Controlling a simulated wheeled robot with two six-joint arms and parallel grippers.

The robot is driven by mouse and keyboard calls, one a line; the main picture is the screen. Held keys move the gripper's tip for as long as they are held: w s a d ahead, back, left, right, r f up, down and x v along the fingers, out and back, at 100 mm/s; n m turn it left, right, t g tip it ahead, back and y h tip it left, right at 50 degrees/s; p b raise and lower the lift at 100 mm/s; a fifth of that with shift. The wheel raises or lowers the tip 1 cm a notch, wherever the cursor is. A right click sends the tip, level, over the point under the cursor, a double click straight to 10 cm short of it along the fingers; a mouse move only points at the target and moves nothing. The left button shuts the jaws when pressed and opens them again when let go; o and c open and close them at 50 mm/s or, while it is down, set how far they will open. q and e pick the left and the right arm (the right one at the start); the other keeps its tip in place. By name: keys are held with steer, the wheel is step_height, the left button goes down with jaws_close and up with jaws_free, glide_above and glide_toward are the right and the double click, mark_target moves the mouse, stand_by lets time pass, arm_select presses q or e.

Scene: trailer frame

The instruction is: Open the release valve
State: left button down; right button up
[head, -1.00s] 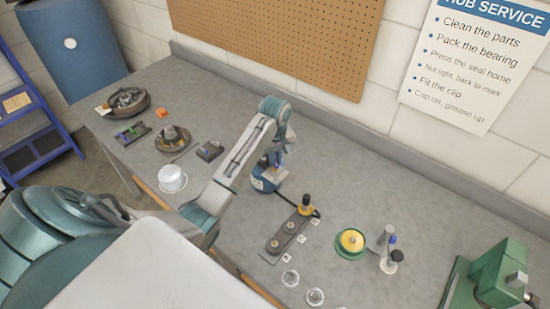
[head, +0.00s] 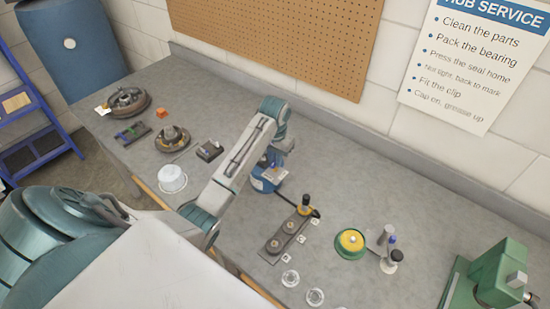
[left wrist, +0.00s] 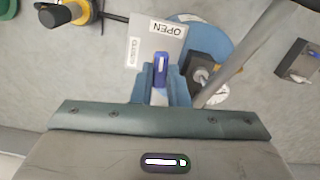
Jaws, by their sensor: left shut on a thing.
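A blue tank (head: 266,180) stands on the bench beneath my left arm, and it also shows in the left wrist view (left wrist: 215,38). A pale plate (left wrist: 165,42) on it carries the labels OPEN and CLOSED. The release valve's blue lever (left wrist: 161,66) sits just below the plate in that view. My left gripper (left wrist: 161,88) is shut on the lever, with a finger on each side. In the head view, my left gripper (head: 272,160) is partly hidden by its wrist. My right gripper is not in view.
A black-and-yellow tool (head: 304,205) stands on a plate right of the tank. A white tub (head: 172,179) and hub parts (head: 172,138) are left.

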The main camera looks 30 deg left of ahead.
arm_select(q)
steer(key=shift+m, duration=0.6)
steer(key=c, duration=1.4)
jaws_free()
steer(key=shift+c, duration=0.2)
steer(key=shift+r, duration=0.1)
